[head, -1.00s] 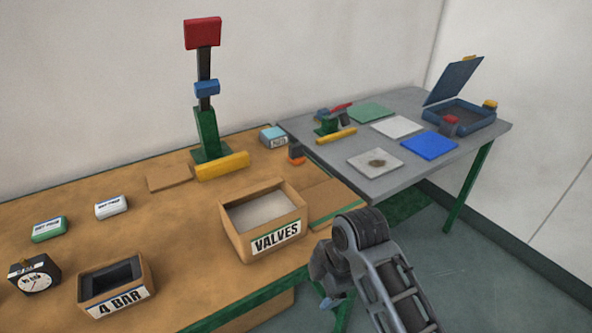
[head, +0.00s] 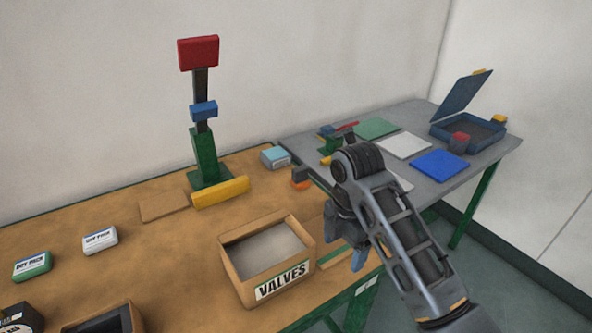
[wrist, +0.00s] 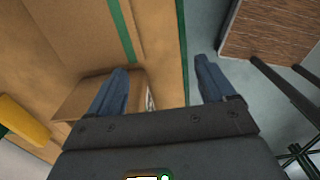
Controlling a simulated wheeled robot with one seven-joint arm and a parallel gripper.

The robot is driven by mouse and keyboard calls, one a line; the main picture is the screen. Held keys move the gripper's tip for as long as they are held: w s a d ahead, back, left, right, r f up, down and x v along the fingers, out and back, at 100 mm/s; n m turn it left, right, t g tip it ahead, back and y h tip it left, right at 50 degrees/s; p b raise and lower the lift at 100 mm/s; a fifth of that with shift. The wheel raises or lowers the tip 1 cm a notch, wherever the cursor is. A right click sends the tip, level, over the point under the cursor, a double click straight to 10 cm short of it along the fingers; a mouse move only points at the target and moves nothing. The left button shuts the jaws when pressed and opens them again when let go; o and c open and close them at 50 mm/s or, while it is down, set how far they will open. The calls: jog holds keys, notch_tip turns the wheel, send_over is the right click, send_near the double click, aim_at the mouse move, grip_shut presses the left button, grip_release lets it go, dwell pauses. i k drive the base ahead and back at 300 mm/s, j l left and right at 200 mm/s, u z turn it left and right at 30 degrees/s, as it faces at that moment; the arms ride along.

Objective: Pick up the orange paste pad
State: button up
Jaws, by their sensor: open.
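A small orange pad (head: 300,184) with a dark grey block on top sits in the head view where the wooden bench meets the grey table; it looks like the orange paste pad. My gripper (head: 345,248) is to the right of the VALVES box, near the bench's front edge, pointing down. It is nearer the camera than the pad and apart from it. In the wrist view my gripper (wrist: 160,80) shows its two blue fingers spread, with nothing between them but the bench edge below. I cannot make out the pad in the wrist view.
The VALVES box (head: 265,262) stands close left of my gripper. A yellow bar (head: 220,192), green post (head: 205,158) and light blue box (head: 275,157) stand behind it. The grey table (head: 400,118) holds flat pads, including a blue one (head: 440,165), and an open blue case (head: 465,125).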

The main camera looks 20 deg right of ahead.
aim_at(298, 180)
jog(key=i, duration=1.2)
